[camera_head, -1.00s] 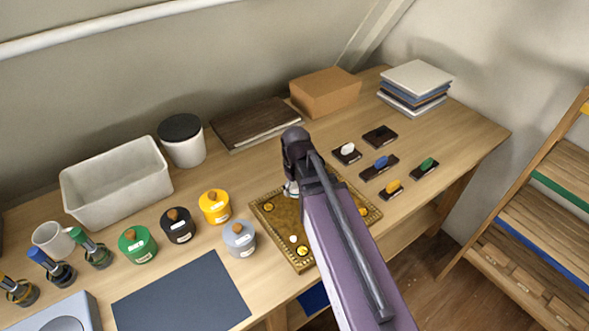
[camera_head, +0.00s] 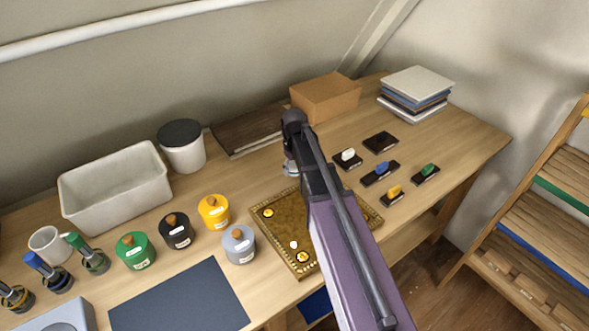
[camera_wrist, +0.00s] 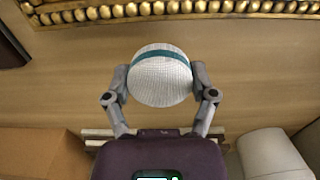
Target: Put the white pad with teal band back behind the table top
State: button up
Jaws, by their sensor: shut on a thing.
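The white pad with a teal band (camera_wrist: 160,82) is round and sits between the two fingers of my gripper (camera_wrist: 161,80) in the wrist view. My gripper is shut on it. The gilt table top (camera_head: 278,235) lies flat on the bench with a beaded golden edge, partly hidden by my arm in the head view. That edge (camera_wrist: 180,14) runs along the top of the wrist view, apart from the pad. In the head view my gripper (camera_head: 291,168) is over the bench just behind the table top, and the pad is mostly hidden there.
A cardboard box (camera_head: 325,97), a brown book (camera_head: 247,132) and a lidded white jar (camera_head: 182,150) stand along the back. Several small dark blocks (camera_head: 381,173) lie to the right. Coloured pots (camera_head: 214,211) stand to the left. Bare wood lies behind the table top.

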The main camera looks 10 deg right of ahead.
aim_at(294, 167)
jog(key=shift+w+d+f, duration=0.1)
jog(key=shift+w+d, duration=0.1)
jog(key=shift+w, duration=1.1)
jog(key=shift+w, duration=0.1)
jog(key=shift+w+d, duration=0.1)
jog(key=shift+w, duration=0.2)
jog(key=shift+w+f+b, duration=0.25)
jog(key=shift+f+b, duration=1.6)
jog(key=shift+b, duration=0.05)
jog(key=shift+f, duration=0.2)
jog(key=o, duration=1.2)
jog(key=shift+r, duration=0.1)
jog(key=shift+r, duration=0.2)
